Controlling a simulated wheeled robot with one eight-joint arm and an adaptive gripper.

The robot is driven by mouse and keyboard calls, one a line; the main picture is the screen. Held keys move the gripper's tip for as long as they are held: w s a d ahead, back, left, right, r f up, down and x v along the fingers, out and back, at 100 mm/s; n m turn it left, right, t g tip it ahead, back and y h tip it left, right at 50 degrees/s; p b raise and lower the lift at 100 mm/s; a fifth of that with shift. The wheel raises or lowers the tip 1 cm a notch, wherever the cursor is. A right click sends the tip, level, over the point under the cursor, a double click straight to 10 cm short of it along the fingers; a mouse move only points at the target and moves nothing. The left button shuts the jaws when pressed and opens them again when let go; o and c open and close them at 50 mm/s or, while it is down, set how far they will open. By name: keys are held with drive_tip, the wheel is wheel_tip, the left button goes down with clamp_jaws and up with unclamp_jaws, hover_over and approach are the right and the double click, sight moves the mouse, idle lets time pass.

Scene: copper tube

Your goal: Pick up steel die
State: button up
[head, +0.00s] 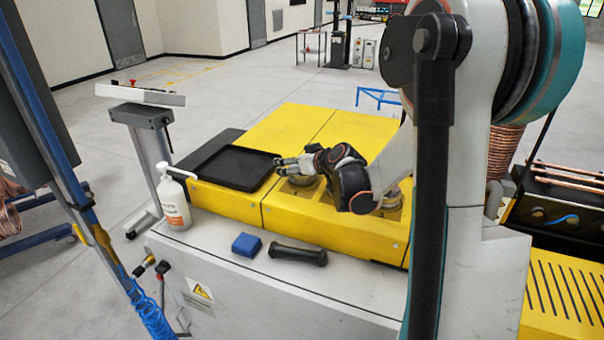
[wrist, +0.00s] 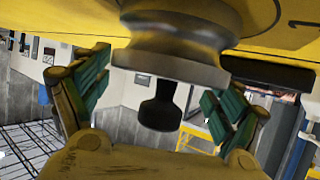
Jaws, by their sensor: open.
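A round steel die (wrist: 172,62) fills the upper middle of the wrist view, against a yellow surface. In the head view a round metal piece (head: 300,182), likely this die, sits in the yellow block just below my gripper (head: 284,165). My gripper is open. In the wrist view its two green-padded fingers (wrist: 160,88) stand apart, one to each side of the die's axis. A black knob-shaped piece (wrist: 160,106) shows between the fingers, in line with the die; I cannot tell if it is attached. No finger visibly grips the die.
Another round metal piece (head: 391,202) is to the right, partly behind my arm. A black tray (head: 232,168) lies to the left.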

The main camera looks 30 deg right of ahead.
clamp_jaws()
idle(0.4)
